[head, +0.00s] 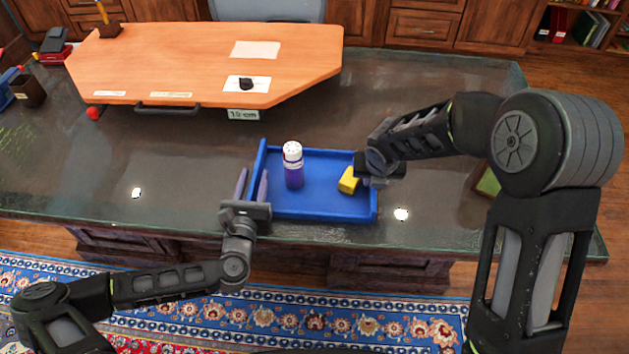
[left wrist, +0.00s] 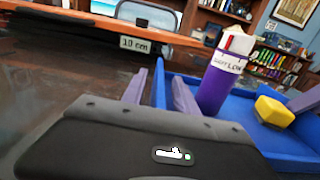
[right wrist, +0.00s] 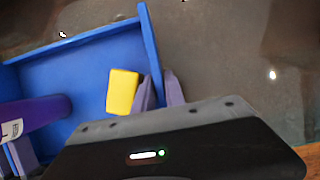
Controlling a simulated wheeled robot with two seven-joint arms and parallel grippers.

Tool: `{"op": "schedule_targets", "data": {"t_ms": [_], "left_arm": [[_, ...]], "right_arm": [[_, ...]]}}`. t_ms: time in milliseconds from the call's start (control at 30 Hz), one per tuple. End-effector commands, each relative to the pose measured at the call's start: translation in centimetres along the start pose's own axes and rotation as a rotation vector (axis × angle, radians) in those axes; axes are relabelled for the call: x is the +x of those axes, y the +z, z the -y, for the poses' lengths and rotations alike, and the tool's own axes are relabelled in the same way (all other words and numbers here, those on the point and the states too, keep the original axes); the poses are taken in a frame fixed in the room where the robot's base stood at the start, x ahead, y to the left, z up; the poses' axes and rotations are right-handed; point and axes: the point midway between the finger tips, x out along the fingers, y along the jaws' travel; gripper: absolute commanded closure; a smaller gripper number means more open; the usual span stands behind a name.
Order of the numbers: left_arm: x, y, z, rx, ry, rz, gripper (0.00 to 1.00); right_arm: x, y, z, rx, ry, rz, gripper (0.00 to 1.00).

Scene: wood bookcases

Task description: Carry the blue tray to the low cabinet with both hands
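The blue tray (head: 325,165) rests on the glass-topped desk near its front edge. It holds an upright purple bottle with a white cap (head: 293,165) and a yellow block (head: 348,181). My left gripper (head: 251,186) is open, its fingers on either side of the tray's left wall with gaps showing in the left wrist view (left wrist: 160,95). My right gripper (right wrist: 159,92) has its fingers close together on the tray's right wall (right wrist: 150,45), with no clear gap. In the head view my right arm hides these fingertips. I cannot tell which wood cabinet is the low one.
An orange drawing board (head: 200,60) lies behind the tray on the desk (head: 440,80). Wood cabinets (head: 425,25) stand along the back wall. A green-faced item (head: 488,183) lies at the desk's right. A patterned rug (head: 300,315) covers the floor in front.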

Motion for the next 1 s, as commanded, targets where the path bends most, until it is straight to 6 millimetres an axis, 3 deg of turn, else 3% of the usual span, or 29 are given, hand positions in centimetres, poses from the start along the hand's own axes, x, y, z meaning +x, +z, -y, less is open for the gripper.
{"op": "schedule_targets", "data": {"t_ms": [167,400,1000], "left_arm": [[-0.02,-0.01,0.00,0.000,0.000,0.000,0.81],[-0.03,0.00,0.00,0.000,0.000,0.000,1.00],[-0.03,0.00,0.00,0.000,0.000,0.000,1.00]], "right_arm": [[-0.02,0.00,0.00,0.000,0.000,0.000,1.00],[-0.02,0.00,0.00,0.000,0.000,0.000,1.00],[-0.03,0.00,0.00,0.000,0.000,0.000,1.00]]}}
